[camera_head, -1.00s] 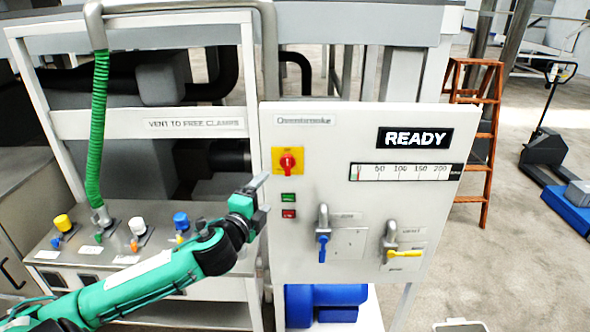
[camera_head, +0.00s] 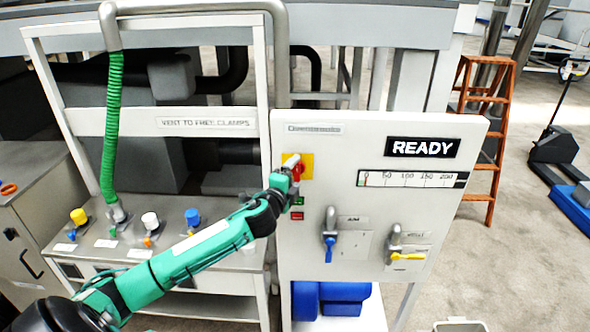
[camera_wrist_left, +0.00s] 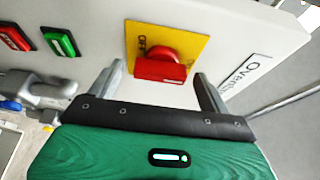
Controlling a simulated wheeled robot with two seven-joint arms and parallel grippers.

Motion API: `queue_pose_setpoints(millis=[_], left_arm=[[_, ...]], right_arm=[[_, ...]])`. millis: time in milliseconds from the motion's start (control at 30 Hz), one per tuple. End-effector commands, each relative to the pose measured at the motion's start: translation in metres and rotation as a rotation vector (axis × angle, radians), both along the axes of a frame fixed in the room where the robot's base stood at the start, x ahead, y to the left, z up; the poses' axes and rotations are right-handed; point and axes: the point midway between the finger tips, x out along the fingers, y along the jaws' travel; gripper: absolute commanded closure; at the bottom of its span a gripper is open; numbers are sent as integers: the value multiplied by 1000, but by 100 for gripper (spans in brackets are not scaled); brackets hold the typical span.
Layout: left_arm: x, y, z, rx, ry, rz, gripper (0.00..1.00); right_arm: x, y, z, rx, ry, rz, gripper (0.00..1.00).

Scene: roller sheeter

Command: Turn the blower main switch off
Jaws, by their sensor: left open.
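The main switch is a red rotary knob (camera_wrist_left: 160,68) on a yellow plate (camera_wrist_left: 194,47), upper left on the white panel. Lettering on the plate seems to read "OFF". In the head view, the knob (camera_head: 298,171) is partly covered by my left gripper (camera_head: 290,165). In the left wrist view, my left gripper (camera_wrist_left: 159,76) is open, one finger to each side of the knob. The fingers look apart from the knob; whether the tips reach past its front face is unclear. My right gripper is in neither view.
Green (camera_head: 298,201) and red (camera_head: 297,216) buttons sit just below the switch. Blue (camera_head: 329,248) and yellow (camera_head: 408,256) levers are lower on the panel, under a "READY" display (camera_head: 422,147). A bench with colored knobs (camera_head: 78,216) is to the left.

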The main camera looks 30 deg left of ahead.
Motion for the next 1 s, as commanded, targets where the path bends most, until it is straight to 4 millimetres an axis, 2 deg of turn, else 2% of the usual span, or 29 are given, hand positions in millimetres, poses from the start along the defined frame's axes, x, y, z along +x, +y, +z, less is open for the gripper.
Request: queue_pose_setpoints(millis=[133, 433, 467, 667, 867, 1000], left_arm=[[8, 1, 1, 0, 0, 0, 20], [10, 1, 0, 0, 0, -1, 20], [10, 1, 0, 0, 0, -1, 24], [9, 1, 0, 0, 0, -1, 63], [9, 1, -2, -6, -3, -1, 65], [9, 1, -5, -33, -18, -1, 65]], right_arm=[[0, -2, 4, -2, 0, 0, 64], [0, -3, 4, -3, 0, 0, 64], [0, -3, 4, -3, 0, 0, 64], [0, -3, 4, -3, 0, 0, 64], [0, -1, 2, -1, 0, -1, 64], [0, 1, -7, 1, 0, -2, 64]])
